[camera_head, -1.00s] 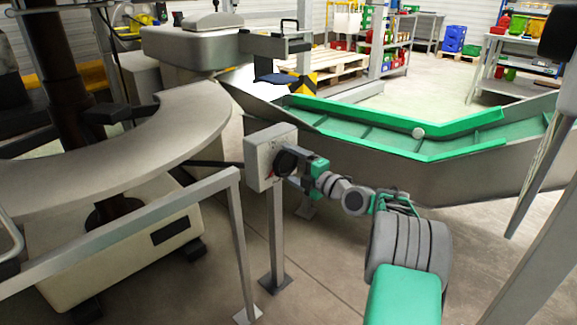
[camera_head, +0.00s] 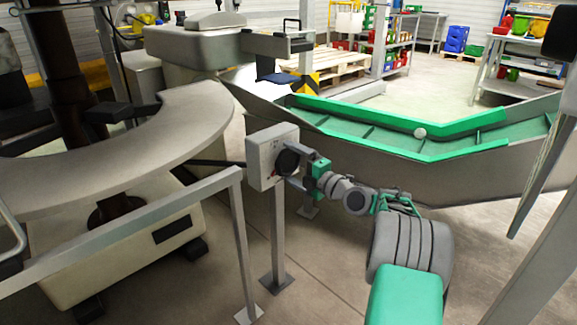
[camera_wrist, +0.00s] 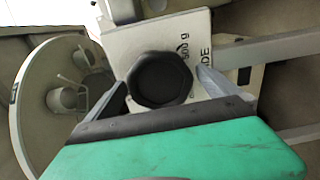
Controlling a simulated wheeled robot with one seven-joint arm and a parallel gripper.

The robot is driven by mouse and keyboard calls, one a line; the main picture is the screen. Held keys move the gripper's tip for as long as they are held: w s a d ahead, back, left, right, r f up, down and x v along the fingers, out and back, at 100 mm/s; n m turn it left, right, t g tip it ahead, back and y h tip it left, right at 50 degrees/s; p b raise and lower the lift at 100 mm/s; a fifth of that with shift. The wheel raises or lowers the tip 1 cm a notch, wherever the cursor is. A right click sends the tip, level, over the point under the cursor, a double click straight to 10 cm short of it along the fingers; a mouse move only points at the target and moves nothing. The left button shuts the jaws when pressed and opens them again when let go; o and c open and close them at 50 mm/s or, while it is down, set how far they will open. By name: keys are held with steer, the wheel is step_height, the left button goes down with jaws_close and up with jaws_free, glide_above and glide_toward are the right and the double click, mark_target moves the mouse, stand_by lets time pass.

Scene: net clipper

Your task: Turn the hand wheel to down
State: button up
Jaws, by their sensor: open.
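The hand wheel is a black lobed knob (camera_head: 287,162) on the face of a light grey control box (camera_head: 262,150) that stands on a post. In the wrist view the black hand wheel (camera_wrist: 159,79) is in the middle, in front of the box face (camera_wrist: 130,40) with printed marks. My gripper (camera_head: 302,168) is in front of the knob. In the wrist view my gripper (camera_wrist: 165,92) is open, with one finger on each side of the wheel. I cannot tell whether the fingers touch it.
A grey railing (camera_head: 130,225) stands in front, left of the box. A curved grey table (camera_head: 190,130) is at the left. A green-lined conveyor trough (camera_head: 400,140) runs behind my arm. The floor (camera_head: 310,270) right of the post is clear.

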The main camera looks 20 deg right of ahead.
steer(key=p+v, duration=0.2)
steer(key=v, duration=0.5)
steer(key=shift+s, duration=0.35)
steer(key=shift+d, duration=0.1)
